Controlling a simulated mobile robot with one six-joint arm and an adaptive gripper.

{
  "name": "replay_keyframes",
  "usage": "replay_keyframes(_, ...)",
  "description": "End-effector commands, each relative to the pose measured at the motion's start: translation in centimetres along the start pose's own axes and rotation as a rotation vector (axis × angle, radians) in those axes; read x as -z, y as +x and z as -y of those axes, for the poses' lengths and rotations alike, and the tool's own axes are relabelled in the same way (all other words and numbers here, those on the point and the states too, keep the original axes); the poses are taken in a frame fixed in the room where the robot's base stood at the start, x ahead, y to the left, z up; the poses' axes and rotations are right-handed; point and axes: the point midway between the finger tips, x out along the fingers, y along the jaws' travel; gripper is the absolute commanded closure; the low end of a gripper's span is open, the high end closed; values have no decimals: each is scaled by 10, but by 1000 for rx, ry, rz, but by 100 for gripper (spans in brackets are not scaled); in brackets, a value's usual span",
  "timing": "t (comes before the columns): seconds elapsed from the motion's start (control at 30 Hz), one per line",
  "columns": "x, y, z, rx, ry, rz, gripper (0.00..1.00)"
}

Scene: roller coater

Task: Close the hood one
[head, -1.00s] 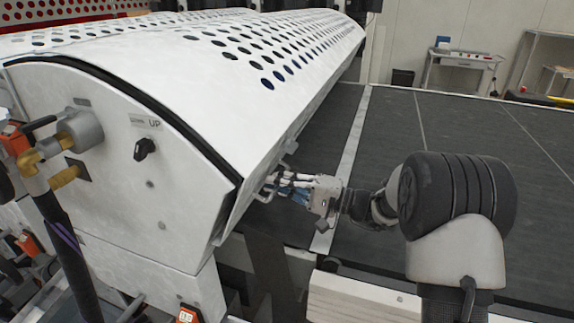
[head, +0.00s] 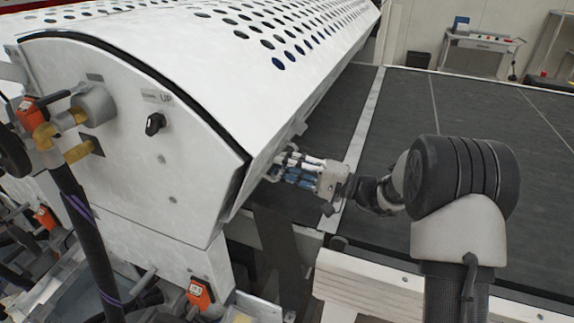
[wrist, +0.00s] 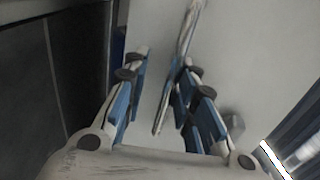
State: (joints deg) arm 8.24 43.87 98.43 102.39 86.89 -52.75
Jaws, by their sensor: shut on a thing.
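The hood (head: 285,85) is a white curved cover with rows of round holes, at the top left and middle of the head view. It is lowered over the machine's end panel, with a dark strip along its curved edge. A metal bar handle (wrist: 187,35) sits on its lower front face; one end shows in the head view (head: 298,128). My gripper (head: 285,168) is at this handle, shut on it, with blue-padded fingers. In the wrist view my gripper (wrist: 163,72) has the bar between its fingers, nearer the right one. Part of the handle is hidden by the fingers.
A black knob (head: 155,123) and grey fitting (head: 93,105) with hoses are on the white end panel. A dark flat conveyor bed (head: 450,115) lies to the right. A white rail (head: 420,285) runs along the front. A small table (head: 482,43) stands at the back.

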Motion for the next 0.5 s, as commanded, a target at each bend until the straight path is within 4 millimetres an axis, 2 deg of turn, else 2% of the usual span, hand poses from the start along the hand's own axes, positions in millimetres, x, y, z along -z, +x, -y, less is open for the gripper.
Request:
replay_keyframes(0.33,0,-1,-3,-5,4,0,82)
replay_keyframes(0.5,1,-22,-3,-6,5,-4,82)
